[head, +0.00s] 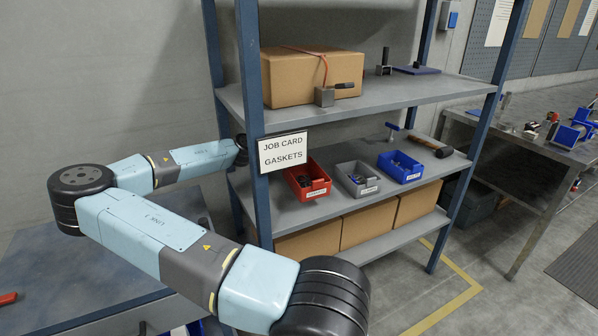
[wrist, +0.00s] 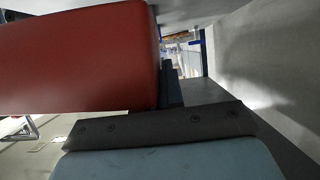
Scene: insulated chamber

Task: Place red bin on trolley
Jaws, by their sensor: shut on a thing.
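The red bin (head: 308,179) with small dark parts in it is at the left end of the middle shelf in the head view, beside the job card. A large red surface, which looks like the red bin (wrist: 80,55), fills the upper left of the wrist view, close against my gripper (wrist: 155,128). My gripper is shut on it. In the head view the end of my arm passes behind the shelf post, so the jaws are hidden. A blue-grey flat top at lower left, perhaps the trolley (head: 60,262), is partly covered by my arm.
The rack post (head: 249,120) and job card (head: 283,152) stand close to my arm's end. A grey bin (head: 357,180), a blue bin (head: 400,166) and a hammer (head: 430,144) share the shelf (head: 330,208). A cardboard box (head: 300,80) sits above. A workbench (head: 530,145) is at right.

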